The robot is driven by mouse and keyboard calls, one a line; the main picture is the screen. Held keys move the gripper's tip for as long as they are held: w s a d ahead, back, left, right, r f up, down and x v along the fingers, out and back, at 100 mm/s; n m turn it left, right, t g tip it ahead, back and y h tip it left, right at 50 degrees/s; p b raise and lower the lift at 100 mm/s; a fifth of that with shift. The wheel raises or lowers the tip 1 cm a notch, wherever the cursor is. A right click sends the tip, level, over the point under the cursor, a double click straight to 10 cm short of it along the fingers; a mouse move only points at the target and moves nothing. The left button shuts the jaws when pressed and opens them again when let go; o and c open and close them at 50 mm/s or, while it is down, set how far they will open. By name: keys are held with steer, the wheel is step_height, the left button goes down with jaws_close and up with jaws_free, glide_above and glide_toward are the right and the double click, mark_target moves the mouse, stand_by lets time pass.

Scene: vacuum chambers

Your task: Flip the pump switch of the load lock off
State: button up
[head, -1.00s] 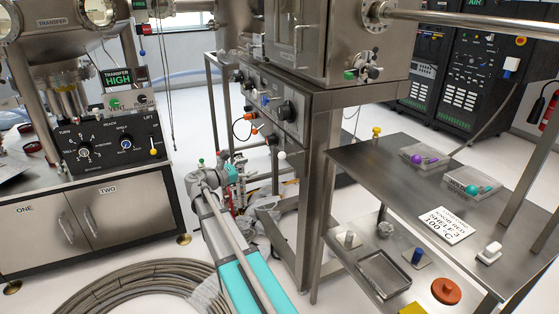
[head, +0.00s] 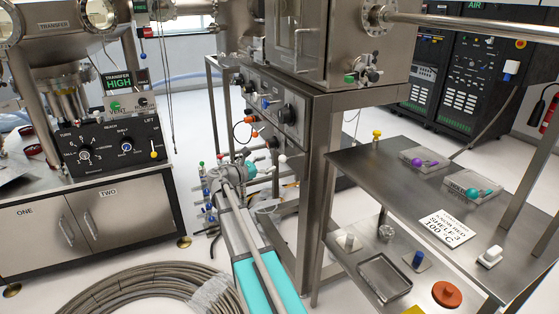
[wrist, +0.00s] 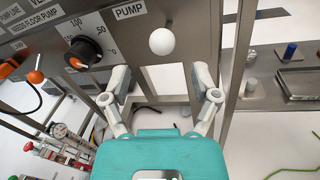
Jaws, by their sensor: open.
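The pump switch is a white ball-ended lever (wrist: 162,41) beside a PUMP label (wrist: 130,11) on the load lock's steel panel. Its white ball also shows in the head view (head: 282,158), under the chamber. My gripper (wrist: 165,84) is open and empty, its two grey fingers spread below the ball in the wrist view. The ball lies between the fingers' lines but beyond the tips, and I see no contact. In the head view my gripper (head: 264,165) is just left of the ball, partly hidden by my arm.
A black dial (wrist: 86,50) and an orange knob (wrist: 77,64) sit left of the switch. A steel frame leg (wrist: 238,60) stands close on the right. A shelf table (head: 385,185) is right of my arm. A coiled hose (head: 140,290) lies on the floor.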

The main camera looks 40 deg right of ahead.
mark_target(280, 158)
steer(key=shift+s+d, duration=0.2)
steer(key=shift+d, duration=3.15)
jaws_close()
steer(key=shift+a, duration=0.3)
steer(key=shift+d, duration=0.1)
steer(key=shift+w, duration=0.15)
